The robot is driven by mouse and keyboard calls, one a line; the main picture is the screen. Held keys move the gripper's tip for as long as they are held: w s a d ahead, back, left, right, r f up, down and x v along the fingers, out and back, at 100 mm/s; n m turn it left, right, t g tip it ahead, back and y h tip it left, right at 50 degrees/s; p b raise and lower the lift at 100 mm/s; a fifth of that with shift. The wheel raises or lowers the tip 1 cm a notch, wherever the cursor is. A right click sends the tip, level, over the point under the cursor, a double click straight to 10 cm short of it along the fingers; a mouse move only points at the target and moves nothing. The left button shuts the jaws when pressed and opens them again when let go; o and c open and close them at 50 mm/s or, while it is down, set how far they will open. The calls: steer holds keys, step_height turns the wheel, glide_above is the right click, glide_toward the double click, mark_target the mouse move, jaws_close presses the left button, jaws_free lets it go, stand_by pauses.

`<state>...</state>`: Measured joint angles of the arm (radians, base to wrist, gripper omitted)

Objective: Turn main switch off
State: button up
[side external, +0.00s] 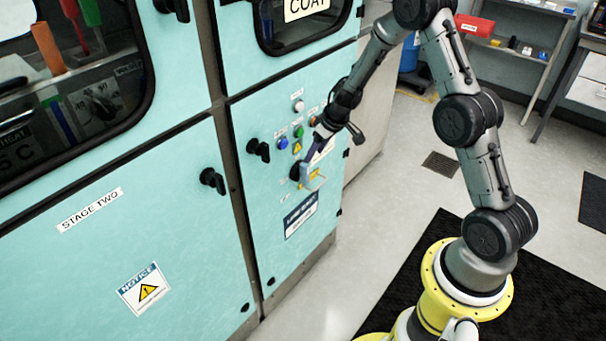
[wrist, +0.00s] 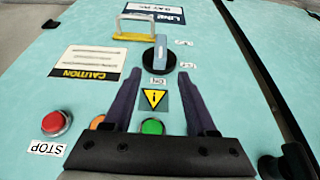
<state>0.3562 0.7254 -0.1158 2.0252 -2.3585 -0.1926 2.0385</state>
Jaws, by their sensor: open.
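The main switch is a round black dial with a blue-grey lever (wrist: 161,52), on the teal cabinet panel. In the wrist view its lever lies along the picture's vertical, its lower end near a small label that seems to read ON. In the side external view the dark switch (side external: 295,172) is partly hidden near my gripper. My gripper (wrist: 159,78) is open and empty. Its two dark fingers point at the panel, one on each side of the lever's line, with the tips short of the dial in the wrist picture. My gripper (side external: 306,163) also shows close to the panel in the side view.
A yellow-and-white handle (wrist: 135,27) stands out beside the switch. A red STOP button (wrist: 56,123), a green button (wrist: 152,127) and an orange one (wrist: 97,122) sit nearby. Black door latches (side external: 213,180) protrude at left. Open floor lies right of the cabinet.

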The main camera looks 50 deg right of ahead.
mark_target(303, 174)
steer(key=x, duration=1.2)
steer(key=shift+w+f, duration=0.2)
steer(key=shift+f, duration=0.1)
jaws_close()
